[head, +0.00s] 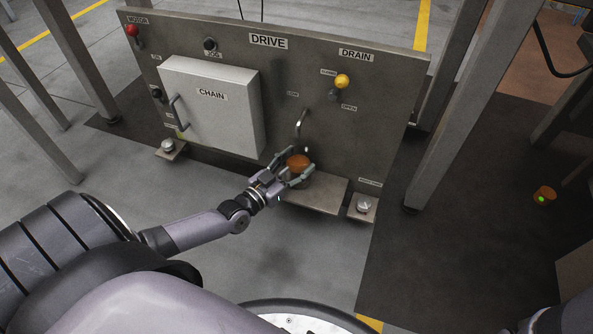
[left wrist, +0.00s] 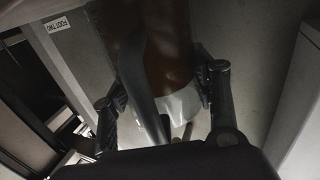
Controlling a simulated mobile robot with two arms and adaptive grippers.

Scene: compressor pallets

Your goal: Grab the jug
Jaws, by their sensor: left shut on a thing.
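The jug (head: 298,161) shows as a round orange-brown top on the small ledge (head: 318,198) below the drain spout (head: 299,122). My left gripper (head: 288,175) is shut on it, with fingers on both sides. In the left wrist view the jug (left wrist: 168,62) looks brown with a pale band, between the dark fingers of my left gripper (left wrist: 165,100). Fingers hide much of the jug's body in the head view. Whether its base touches the ledge is hard to tell. My right gripper is out of view.
The grey drive panel (head: 340,130) stands behind the jug, with a chain box (head: 212,105), a red motor knob (head: 132,30) and a yellow drain knob (head: 342,81). A steel post (head: 440,140) rises at right. An orange object with a green light (head: 544,196) is at far right.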

